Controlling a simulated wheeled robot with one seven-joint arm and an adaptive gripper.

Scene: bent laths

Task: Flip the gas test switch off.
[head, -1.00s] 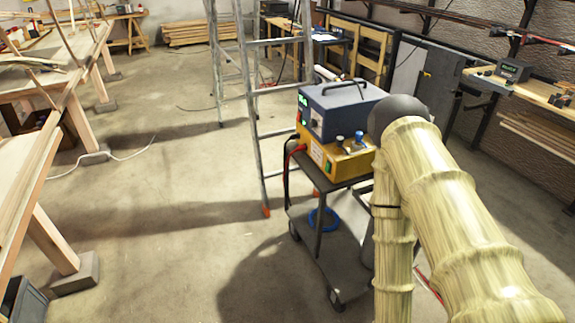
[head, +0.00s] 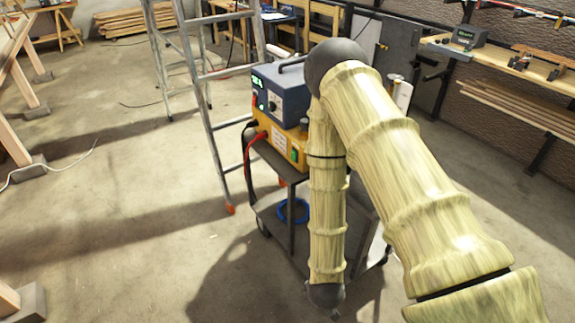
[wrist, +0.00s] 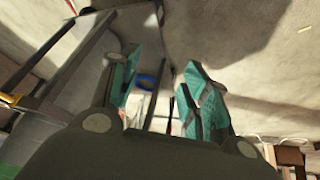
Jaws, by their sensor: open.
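A blue-grey welding unit (head: 276,97) with a green display and a knob sits on a yellow unit (head: 270,137) on a dark cart (head: 268,206), in the head view. A small green part (head: 294,154) shows on the yellow unit's front. I cannot tell which part is the gas test switch; my arm hides the units' right side. My gripper (wrist: 163,85) is open and empty in the wrist view, its teal fingers apart. A blue coil (wrist: 146,80) shows beyond them; it also lies on the cart's lower shelf in the head view (head: 292,211).
A metal ladder (head: 205,100) stands just left of the cart. Black and red cables (head: 250,150) hang at the yellow unit's left. A workbench (head: 505,70) runs along the right wall. The floor left of the ladder is mostly clear.

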